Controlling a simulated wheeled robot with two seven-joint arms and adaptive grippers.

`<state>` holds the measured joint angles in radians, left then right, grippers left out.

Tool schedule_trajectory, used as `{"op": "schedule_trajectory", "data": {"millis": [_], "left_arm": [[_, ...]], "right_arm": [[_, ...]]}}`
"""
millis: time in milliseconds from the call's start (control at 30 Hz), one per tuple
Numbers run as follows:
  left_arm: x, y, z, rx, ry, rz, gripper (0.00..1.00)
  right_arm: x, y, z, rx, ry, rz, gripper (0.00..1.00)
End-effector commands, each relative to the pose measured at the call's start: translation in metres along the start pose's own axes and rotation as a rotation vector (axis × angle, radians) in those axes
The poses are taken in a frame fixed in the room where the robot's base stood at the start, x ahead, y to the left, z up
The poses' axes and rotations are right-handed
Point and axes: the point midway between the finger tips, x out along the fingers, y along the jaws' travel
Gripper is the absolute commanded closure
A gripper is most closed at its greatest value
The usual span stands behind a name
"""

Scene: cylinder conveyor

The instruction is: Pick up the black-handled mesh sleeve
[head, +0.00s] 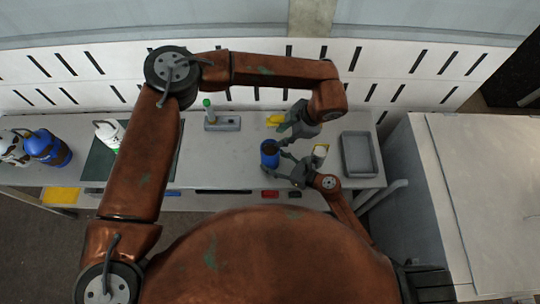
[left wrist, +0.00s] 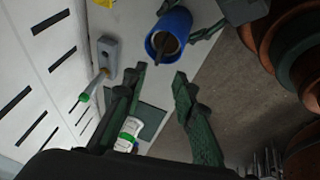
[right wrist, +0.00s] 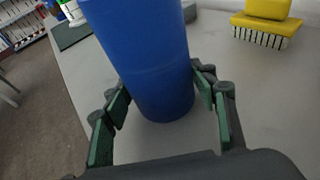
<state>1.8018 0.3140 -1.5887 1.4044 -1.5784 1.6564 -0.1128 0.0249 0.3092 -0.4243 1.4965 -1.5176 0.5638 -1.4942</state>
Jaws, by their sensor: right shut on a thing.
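A blue cylinder (head: 269,158) stands at the front of the grey table. My right gripper (right wrist: 160,92) is shut on it, one finger on each side. From above, in the left wrist view, the blue cylinder (left wrist: 158,38) has an open top with a dark inside and a dark stick-like piece in it. I cannot tell whether this is the mesh sleeve; no mesh is clear. My left gripper (head: 283,132) is behind the cylinder, open and empty; its fingers (left wrist: 160,73) are apart, pointing towards the blue cylinder without touching it.
A yellow brush (right wrist: 262,32) lies behind the cylinder. A grey block (head: 222,124) with a green-topped stick stands behind left. Blue (head: 48,148) and white containers are far left.

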Motion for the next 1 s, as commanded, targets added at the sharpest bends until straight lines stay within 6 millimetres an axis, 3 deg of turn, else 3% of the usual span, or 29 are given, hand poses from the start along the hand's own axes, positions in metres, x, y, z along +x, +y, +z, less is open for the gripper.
{"op": "schedule_trajectory", "data": {"millis": [200, 467, 700, 1000], "left_arm": [[0.038, -0.001, 0.0, -0.001, 0.0, -0.004, 0.74], [0.057, 0.001, -0.003, -0.002, -0.001, -0.004, 0.74], [0.091, 0.002, -0.007, -0.001, -0.002, -0.005, 0.74], [0.098, 0.002, -0.007, -0.001, -0.003, -0.003, 0.75]], "right_arm": [[0.0, 0.0, -0.001, 0.0, 0.001, 0.0, 0.76], [0.0, 0.001, -0.001, 0.0, 0.001, 0.001, 0.76], [0.0, 0.001, -0.001, 0.0, 0.001, 0.001, 0.76], [0.0, 0.001, -0.001, 0.0, 0.001, 0.001, 0.76]]}}
